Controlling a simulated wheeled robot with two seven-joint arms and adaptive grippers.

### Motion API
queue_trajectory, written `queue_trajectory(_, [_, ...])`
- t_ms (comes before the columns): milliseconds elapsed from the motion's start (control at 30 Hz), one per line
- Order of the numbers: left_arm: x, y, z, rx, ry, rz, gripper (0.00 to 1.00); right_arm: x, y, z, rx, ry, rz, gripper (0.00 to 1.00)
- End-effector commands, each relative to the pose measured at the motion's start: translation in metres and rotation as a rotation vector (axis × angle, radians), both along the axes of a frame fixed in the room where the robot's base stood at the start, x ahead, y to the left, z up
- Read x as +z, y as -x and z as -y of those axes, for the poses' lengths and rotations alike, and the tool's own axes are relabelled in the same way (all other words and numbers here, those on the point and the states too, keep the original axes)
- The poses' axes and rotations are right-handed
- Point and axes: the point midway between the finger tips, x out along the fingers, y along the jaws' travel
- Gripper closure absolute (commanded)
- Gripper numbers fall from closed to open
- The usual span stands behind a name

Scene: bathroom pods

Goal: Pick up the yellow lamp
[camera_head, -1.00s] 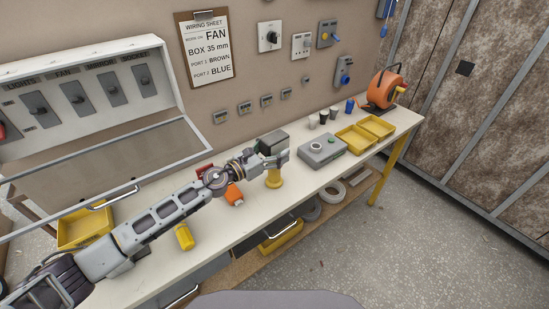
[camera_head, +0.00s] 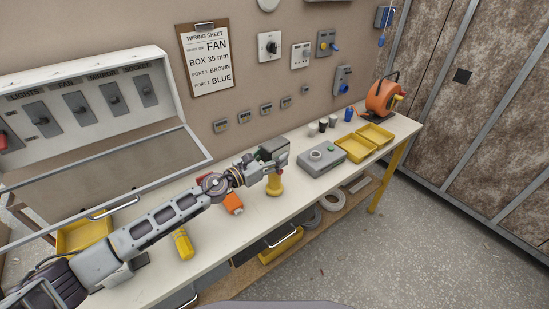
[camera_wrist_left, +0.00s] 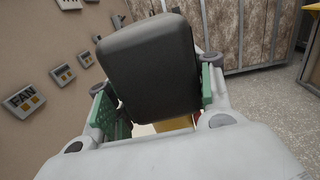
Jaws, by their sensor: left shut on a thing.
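The yellow lamp (camera_head: 274,186) stands upright on the workbench, its yellow lower part showing below my left gripper. A dark block-shaped head (camera_wrist_left: 150,62) fills the middle of the left wrist view, with a bit of yellow (camera_wrist_left: 178,123) below it. My left gripper (camera_head: 273,163) is around the lamp's upper part and shut on it. Its green finger pads also show on both sides of the dark head in the wrist view (camera_wrist_left: 157,110). The gripper hides part of the lamp. I cannot tell whether the base touches the bench. My right gripper is not in view.
A grey box with a button (camera_head: 322,158) and yellow trays (camera_head: 355,149) stand right of the lamp. An orange item (camera_head: 233,203) and a yellow cylinder (camera_head: 182,243) lie to its left. An orange cable reel (camera_head: 384,97) stands at the far end. The wall is close behind.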

Motion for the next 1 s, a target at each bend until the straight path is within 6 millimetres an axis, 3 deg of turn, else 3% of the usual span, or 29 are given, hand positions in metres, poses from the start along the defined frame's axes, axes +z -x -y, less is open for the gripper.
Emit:
queue_trajectory(367, [0.027,0.000,0.000,0.001,-0.001,0.002,0.82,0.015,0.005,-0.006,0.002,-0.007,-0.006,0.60])
queue_trajectory(767, [0.024,0.042,-0.011,0.001,-0.001,0.001,0.82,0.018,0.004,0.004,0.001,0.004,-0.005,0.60])
queue_trajectory(1000, [0.023,0.080,-0.020,-0.001,-0.001,-0.001,0.82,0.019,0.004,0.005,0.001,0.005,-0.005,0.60])
